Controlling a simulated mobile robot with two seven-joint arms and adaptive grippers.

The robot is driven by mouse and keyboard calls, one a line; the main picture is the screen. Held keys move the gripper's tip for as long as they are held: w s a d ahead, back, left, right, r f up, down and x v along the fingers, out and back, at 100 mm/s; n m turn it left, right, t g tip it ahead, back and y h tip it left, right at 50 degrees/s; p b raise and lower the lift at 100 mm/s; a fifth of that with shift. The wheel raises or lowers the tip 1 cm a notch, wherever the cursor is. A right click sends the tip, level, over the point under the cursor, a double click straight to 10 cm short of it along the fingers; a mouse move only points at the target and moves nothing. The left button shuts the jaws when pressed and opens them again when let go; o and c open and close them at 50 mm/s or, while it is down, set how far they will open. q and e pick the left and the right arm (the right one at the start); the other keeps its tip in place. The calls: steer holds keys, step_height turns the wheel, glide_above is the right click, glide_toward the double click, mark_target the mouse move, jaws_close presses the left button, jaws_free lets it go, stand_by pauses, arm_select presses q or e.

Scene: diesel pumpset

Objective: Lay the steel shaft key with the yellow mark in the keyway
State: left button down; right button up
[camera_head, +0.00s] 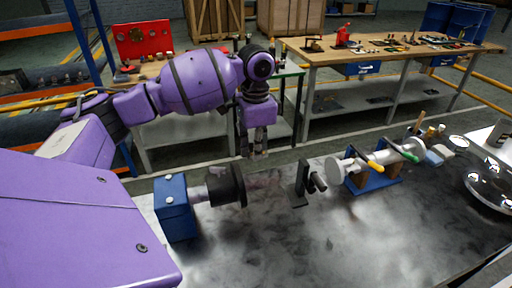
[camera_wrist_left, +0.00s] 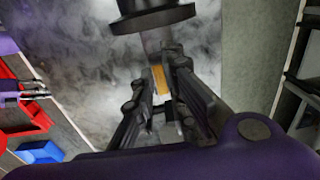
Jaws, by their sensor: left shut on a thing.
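My left gripper (camera_head: 254,150) points down above the bench, behind and slightly right of the black flanged hub. In the left wrist view its fingers (camera_wrist_left: 162,62) are shut on the steel shaft key, whose yellow mark (camera_wrist_left: 159,80) shows between them. The key is too small to make out in the head view. The black hub (camera_head: 226,186) sits on a short steel shaft (camera_head: 199,194) that comes out of a blue block (camera_head: 174,208). The hub also shows in the left wrist view (camera_wrist_left: 155,15), just beyond the fingertips. I cannot make out the keyway. My right gripper is not in view.
A black bracket (camera_head: 301,184) stands right of the hub. Beyond it a light shaft (camera_head: 348,166) lies on a blue stand (camera_head: 372,184), with yellow- and green-handled tools nearby. The worn bench top (camera_head: 290,240) is clear in front. A wooden workbench (camera_head: 375,50) stands behind.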

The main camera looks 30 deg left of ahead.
arm_select(q)
glide_above(256, 176)
steer(key=shift+f, duration=2.65)
steer(key=shift+r, duration=0.1)
steer(key=shift+f, duration=0.85)
steer(key=c, duration=1.7)
jaws_free()
step_height(256, 176, up, 12)
steer(key=shift+f, duration=0.1)
